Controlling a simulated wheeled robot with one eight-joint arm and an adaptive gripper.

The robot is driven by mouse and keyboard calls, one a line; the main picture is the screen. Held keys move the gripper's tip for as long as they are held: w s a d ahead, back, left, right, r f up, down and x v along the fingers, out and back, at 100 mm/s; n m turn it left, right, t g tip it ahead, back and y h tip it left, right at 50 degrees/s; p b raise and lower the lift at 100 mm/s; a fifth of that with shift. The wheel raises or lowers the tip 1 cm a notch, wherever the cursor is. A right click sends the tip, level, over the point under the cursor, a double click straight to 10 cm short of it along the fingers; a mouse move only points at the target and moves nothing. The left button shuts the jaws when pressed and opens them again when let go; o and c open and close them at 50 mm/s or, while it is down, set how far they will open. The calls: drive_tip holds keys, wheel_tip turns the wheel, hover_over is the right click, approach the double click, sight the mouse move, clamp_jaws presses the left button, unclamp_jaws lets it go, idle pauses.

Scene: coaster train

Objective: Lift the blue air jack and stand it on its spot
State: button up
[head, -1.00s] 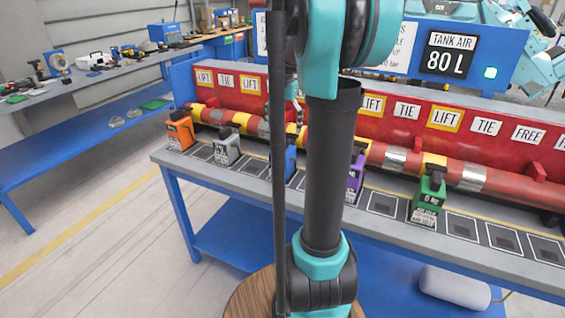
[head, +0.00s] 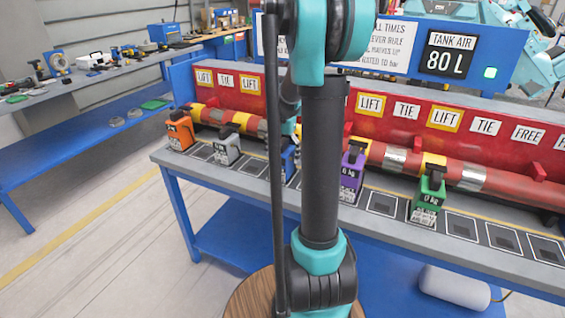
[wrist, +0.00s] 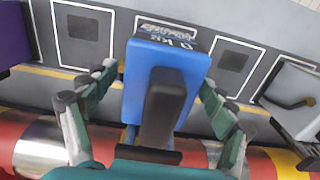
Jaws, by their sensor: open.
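The blue air jack (wrist: 165,75) stands upright on the bench in the wrist view, with a dark handle or pad (wrist: 163,108) on its near side. My gripper (wrist: 158,77) is open, with one finger on each side of the jack. I cannot tell whether the fingers touch it. In the head view the blue jack (head: 290,165) is mostly hidden behind my arm. Framed dark squares on the bench lie to its left (wrist: 83,28) and right (wrist: 233,61) in the wrist view. I cannot tell which is its spot.
Orange (head: 181,132), grey (head: 227,147), purple (head: 351,172) and green (head: 429,192) jacks stand along the bench (head: 235,170). A red pipe (head: 500,182) with yellow and silver bands runs behind them, under a red panel of LIFT and TIE signs (head: 445,117).

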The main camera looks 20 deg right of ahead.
clamp_jaws()
idle(0.7)
drive_tip(key=shift+r, duration=0.1)
